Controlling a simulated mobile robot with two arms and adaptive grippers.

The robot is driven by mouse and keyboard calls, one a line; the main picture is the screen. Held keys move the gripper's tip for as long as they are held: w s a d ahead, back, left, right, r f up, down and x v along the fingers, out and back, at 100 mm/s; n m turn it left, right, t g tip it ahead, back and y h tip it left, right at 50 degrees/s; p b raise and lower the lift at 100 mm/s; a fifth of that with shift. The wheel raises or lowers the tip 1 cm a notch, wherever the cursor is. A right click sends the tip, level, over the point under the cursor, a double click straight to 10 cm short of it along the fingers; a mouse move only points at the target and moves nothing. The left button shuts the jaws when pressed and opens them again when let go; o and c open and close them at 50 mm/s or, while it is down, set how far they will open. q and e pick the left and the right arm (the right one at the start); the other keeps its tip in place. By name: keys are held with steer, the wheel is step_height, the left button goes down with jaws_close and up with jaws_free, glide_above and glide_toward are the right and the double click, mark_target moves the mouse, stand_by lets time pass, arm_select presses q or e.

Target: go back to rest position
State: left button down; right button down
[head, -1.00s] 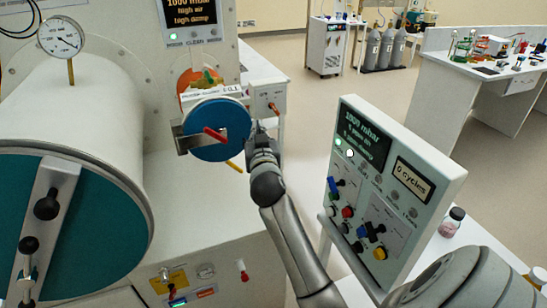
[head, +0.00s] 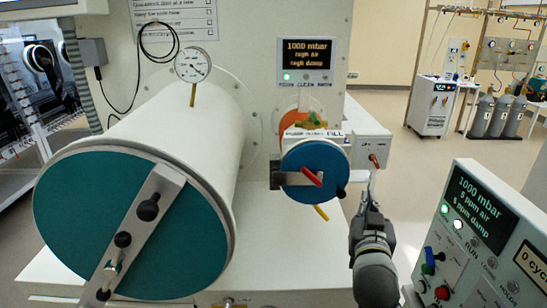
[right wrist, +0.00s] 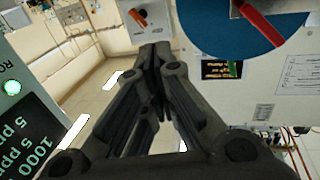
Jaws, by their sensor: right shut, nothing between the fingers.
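My right gripper (head: 368,188) is shut and empty, pointing up, just right of the blue round door (head: 330,160) with the red handle (head: 312,178). In the right wrist view, the shut fingers (right wrist: 155,58) meet at the top middle. The blue door (right wrist: 208,22) and its red handle (right wrist: 262,22) show to the right of the fingertips there. I cannot tell whether the gripper touches the small white box with a red knob (head: 374,150). My left gripper is not in view.
A large white cylinder with a teal door (head: 75,215) and black knobs fills the left. A dial gauge (head: 193,65) stands on top. A slanted control panel (head: 485,215) is close on my right. Open floor (head: 385,115) lies behind, before grey gas bottles (head: 498,115).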

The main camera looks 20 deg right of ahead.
steer(key=s+a+f+n+g+y, duration=0.25)
steer(key=s+a+f, duration=0.25)
steer(key=f, duration=0.5)
steer(key=s+a+f+n+g+y, duration=0.25)
steer(key=s+a+f+y, duration=0.2)
steer(key=f, duration=0.55)
steer(key=s+a+f+n+g+y, duration=0.15)
steer(key=s+a+f+g, duration=0.3)
steer(key=s, duration=0.45)
steer(key=s+a+f+n+g+y, duration=0.1)
steer(key=s+a+f+n+g, duration=0.15)
steer(key=s+a+f, duration=0.4)
step_height(320, 180, down, 23)
steer(key=s+d+g, duration=0.1)
steer(key=s+d, duration=0.1)
steer(key=d, duration=0.1)
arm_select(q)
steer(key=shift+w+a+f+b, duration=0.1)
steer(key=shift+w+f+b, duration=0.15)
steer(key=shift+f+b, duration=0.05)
arm_select(e)
steer(key=s+d+f+g, duration=0.1)
steer(key=s+d+f, duration=0.2)
steer(key=s+f, duration=1.4)
steer(key=shift+f, duration=0.3)
